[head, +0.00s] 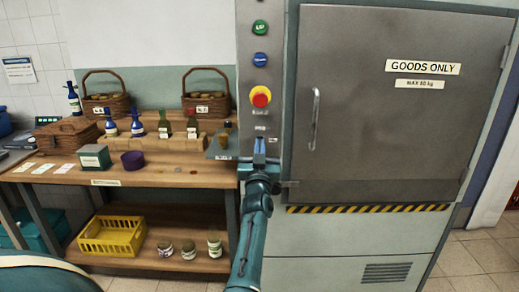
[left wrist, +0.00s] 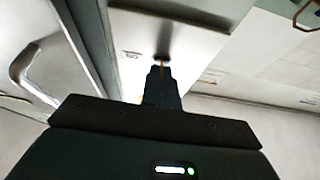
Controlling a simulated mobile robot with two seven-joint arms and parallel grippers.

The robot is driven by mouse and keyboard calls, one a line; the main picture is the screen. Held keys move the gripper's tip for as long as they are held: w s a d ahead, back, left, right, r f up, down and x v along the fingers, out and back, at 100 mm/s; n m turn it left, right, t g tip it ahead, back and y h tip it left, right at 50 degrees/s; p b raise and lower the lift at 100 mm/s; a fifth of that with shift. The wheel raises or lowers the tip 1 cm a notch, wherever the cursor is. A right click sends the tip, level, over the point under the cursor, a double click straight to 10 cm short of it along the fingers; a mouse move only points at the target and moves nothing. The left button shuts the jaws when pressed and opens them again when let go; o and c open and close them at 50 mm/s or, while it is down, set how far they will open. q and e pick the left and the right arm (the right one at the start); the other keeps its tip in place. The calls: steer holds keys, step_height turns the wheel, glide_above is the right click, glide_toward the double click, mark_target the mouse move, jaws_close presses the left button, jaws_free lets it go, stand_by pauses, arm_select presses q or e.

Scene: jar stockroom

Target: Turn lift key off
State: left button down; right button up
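The lift's control panel (head: 266,93) is a grey upright strip beside the metal door. My left gripper (head: 259,150) is raised to its lower part, just under a small label plate. In the left wrist view the fingers (left wrist: 163,72) are close together with a thin yellowish strip, the lift key (left wrist: 163,66), between them. A dark round key switch (left wrist: 161,56) sits on the pale panel right at the fingertips. The fingers cover most of the key, so its turn angle cannot be told. My right gripper is not in view.
A red mushroom button (head: 260,97) on yellow, a blue button (head: 260,59) and a green button (head: 260,27) sit above. The closed lift door (head: 400,110) has a handle (head: 314,118). A wooden table (head: 150,178) with bottles and baskets stands left.

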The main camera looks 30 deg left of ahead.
arm_select(q)
steer(key=shift+n, duration=0.4)
steer(key=c, duration=2.1)
jaws_free()
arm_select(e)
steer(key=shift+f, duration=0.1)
arm_select(q)
steer(key=o, duration=0.4)
steer(key=shift+f, duration=0.15)
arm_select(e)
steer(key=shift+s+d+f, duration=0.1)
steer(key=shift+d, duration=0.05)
